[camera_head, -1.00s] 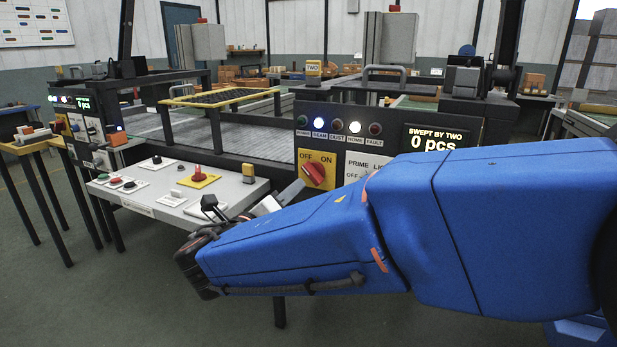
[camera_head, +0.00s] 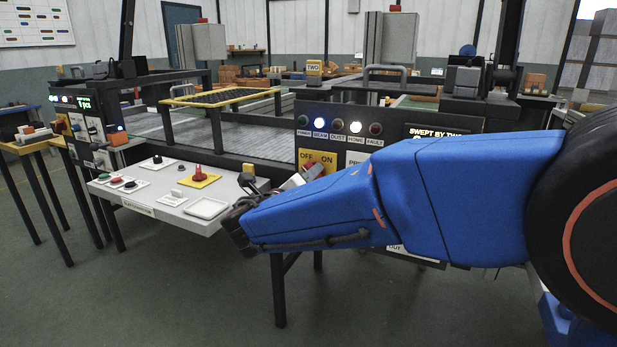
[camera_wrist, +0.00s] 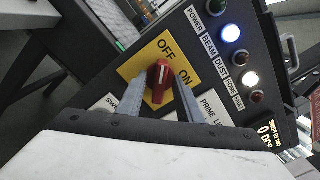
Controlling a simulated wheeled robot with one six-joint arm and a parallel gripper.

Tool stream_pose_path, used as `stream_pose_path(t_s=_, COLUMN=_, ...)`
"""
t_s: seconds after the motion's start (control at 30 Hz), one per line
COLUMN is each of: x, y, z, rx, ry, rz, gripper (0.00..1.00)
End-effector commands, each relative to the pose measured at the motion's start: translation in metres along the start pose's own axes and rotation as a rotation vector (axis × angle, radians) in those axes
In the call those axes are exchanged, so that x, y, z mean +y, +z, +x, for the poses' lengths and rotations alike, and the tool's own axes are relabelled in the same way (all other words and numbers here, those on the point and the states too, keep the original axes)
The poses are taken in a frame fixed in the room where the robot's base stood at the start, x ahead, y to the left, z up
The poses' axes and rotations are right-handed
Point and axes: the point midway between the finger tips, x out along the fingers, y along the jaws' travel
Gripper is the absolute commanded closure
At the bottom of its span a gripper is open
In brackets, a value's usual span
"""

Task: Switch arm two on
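The main switch of station two is a red rotary knob (camera_wrist: 158,82) on a yellow OFF/ON plate (camera_wrist: 133,69). Its pale mark appears to point towards OFF in the wrist view. In the head view, the yellow plate (camera_head: 305,157) is partly covered by my arm. My gripper (camera_wrist: 161,76) is open, with one grey finger on each side of the knob. I cannot tell whether the fingertips touch it. Beside the switch, the BEAM lamp (camera_wrist: 231,33) and HOME lamp (camera_wrist: 250,78) are lit. The POWER lamp (camera_wrist: 217,9), DUST lamp (camera_wrist: 241,57) and FAULT lamp (camera_wrist: 257,97) look unlit.
A white control desk (camera_head: 150,205) with buttons and a red knob on yellow (camera_head: 199,174) stands left of my gripper. A "TWO" sign (camera_head: 314,68) tops the panel. The floor in front is clear.

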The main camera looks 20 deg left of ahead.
Motion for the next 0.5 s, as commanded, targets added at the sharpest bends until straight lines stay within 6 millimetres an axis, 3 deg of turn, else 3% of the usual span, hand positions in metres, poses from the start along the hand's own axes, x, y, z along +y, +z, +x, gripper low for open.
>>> stream_pose_path(t_s=0.07, x=0.0001, y=0.0, z=-0.0001, rx=0.0, ry=0.0, rz=0.0, gripper=0.7)
stream_pose_path(t_s=0.2, x=0.0001, y=0.0, z=-0.0002, rx=0.0, ry=0.0, rz=0.0, gripper=1.0)
stream_pose_path(t_s=0.5, x=0.0002, y=-0.0001, z=-0.0003, rx=0.0, ry=0.0, rz=0.017, gripper=1.0)
